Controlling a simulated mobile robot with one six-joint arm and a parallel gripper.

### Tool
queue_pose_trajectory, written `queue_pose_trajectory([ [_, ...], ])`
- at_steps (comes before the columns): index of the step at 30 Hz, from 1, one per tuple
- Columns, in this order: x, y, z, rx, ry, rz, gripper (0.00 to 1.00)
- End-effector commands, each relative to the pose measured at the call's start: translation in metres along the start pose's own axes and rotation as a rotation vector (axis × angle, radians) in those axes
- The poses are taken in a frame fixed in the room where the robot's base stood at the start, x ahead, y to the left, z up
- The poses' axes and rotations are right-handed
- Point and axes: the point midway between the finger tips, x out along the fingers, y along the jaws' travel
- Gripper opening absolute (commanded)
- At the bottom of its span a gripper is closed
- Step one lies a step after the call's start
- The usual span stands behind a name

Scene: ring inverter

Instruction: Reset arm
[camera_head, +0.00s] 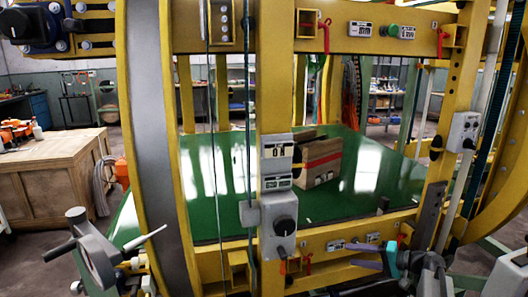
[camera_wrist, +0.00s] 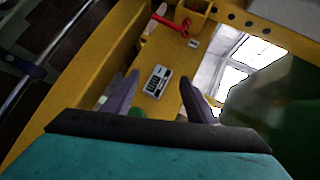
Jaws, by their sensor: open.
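My gripper (camera_head: 364,254) is at the lower right in the head view, in front of the yellow frame's lower beam (camera_head: 325,240). Its two grey-purple fingers point left, and its body is teal. In the wrist view my gripper (camera_wrist: 158,95) is open, with its fingers spread and nothing between the tips. A labelled plate (camera_wrist: 157,80) on the yellow beam shows beyond the gap. A green round part (camera_wrist: 137,112), likely a button, shows partly near the left finger. I cannot tell whether a finger touches the beam.
A box with a red stripe (camera_head: 322,163) sits on the green table (camera_head: 215,190) inside the ring. A yellow post carries a grey switch box (camera_head: 278,215). Red hooks (camera_head: 325,35) stick out from the beams. A wooden crate (camera_head: 45,185) stands at the left.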

Motion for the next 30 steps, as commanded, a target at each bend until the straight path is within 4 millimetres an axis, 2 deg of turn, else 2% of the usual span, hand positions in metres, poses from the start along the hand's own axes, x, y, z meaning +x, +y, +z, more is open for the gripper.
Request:
queue_pose_trajectory([
  [1, 0.019, 0.008, 0.020, 0.015, -0.036, 0.018, 0.52],
  [6, 0.070, 0.041, 0.079, 0.055, -0.144, 0.086, 0.52],
  [8, 0.086, 0.053, 0.102, 0.067, -0.183, 0.112, 0.52],
  [15, 0.134, 0.099, 0.201, 0.109, -0.346, 0.235, 0.52],
  [18, 0.147, 0.118, 0.244, 0.118, -0.413, 0.293, 0.52],
  [23, 0.157, 0.147, 0.314, 0.129, -0.522, 0.393, 0.52],
  [30, 0.147, 0.191, 0.415, 0.122, -0.684, 0.562, 0.52],
])
